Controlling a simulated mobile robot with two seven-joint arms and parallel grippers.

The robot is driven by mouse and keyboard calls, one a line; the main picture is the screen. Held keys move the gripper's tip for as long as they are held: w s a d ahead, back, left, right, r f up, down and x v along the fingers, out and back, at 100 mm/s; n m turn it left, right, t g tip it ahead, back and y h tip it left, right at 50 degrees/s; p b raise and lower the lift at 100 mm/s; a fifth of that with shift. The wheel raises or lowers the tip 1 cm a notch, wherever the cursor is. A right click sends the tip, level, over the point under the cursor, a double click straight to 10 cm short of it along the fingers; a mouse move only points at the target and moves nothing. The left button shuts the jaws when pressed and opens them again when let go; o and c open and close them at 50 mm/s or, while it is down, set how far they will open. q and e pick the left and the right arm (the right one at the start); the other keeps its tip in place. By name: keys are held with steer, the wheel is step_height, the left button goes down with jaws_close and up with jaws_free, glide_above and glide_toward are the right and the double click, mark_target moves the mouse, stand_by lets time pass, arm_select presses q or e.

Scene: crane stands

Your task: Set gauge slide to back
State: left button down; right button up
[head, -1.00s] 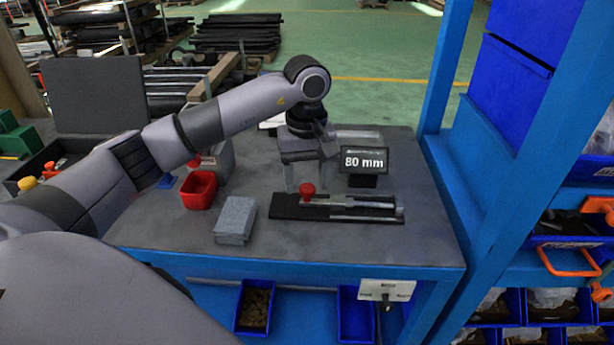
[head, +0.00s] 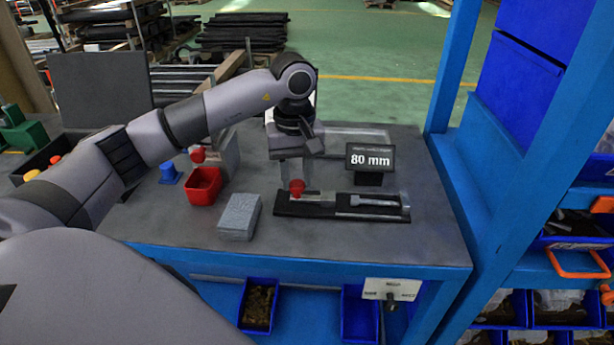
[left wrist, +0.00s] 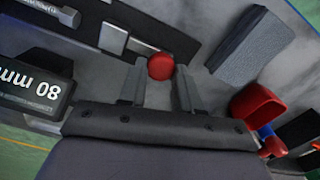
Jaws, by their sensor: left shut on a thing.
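The gauge (head: 385,216) is a long dark base on the workbench with a silver bar (head: 375,200) along it. Its slide carries a red knob (head: 297,187) at the left end of the base. My left gripper (head: 296,180) points down over that end, shut on the red knob. In the left wrist view the knob (left wrist: 160,67) sits between the two fingertips (left wrist: 158,80), and the slide beneath it is partly hidden. A sign reading "80 mm" (head: 370,158) stands behind the gauge, and it also shows in the left wrist view (left wrist: 35,85). My right gripper is out of view.
A grey block (head: 240,217) and a red bin (head: 203,187) stand left of the gauge. A blue piece (head: 170,173) is farther left. A blue post (head: 445,70) rises at the bench's right. The bench front (head: 330,247) is clear.

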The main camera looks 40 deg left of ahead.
arm_select(q)
steer(key=shift+a, duration=0.2)
steer(key=c, duration=1)
jaws_free()
steer(key=shift+o, duration=1.1)
steer(key=shift+s+a, duration=0.1)
steer(key=shift+s, duration=0.05)
steer(key=shift+r, duration=0.35)
step_height(320, 180, up, 7)
steer(key=shift+f, duration=0.2)
